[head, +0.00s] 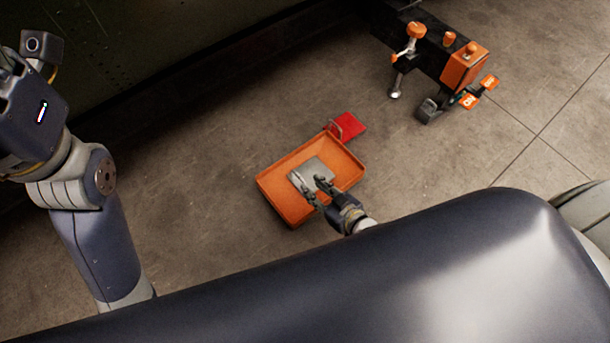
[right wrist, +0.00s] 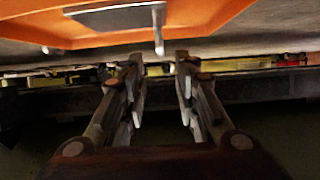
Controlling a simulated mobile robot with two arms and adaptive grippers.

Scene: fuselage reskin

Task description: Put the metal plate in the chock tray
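The chock tray (head: 271,186) is a shallow orange box on the concrete floor, in the middle of the head view. The grey metal plate (head: 312,170) lies inside the tray, apparently on its bottom. In the right wrist view the plate (right wrist: 112,16) shows at the top within the orange tray (right wrist: 215,20), with a short light upright part at its end. My right gripper (head: 318,190) is over the tray's near side, close to the plate. Its fingers (right wrist: 160,62) are apart with nothing between them. My left arm is at the left; its fingers are not visible.
A red block with a handle (head: 350,125) lies just behind the tray's far right corner. A dark and orange apparatus (head: 464,65) stands at the upper right. A large dark panel (head: 120,45) spans the upper left. Floor left and right of the tray is clear.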

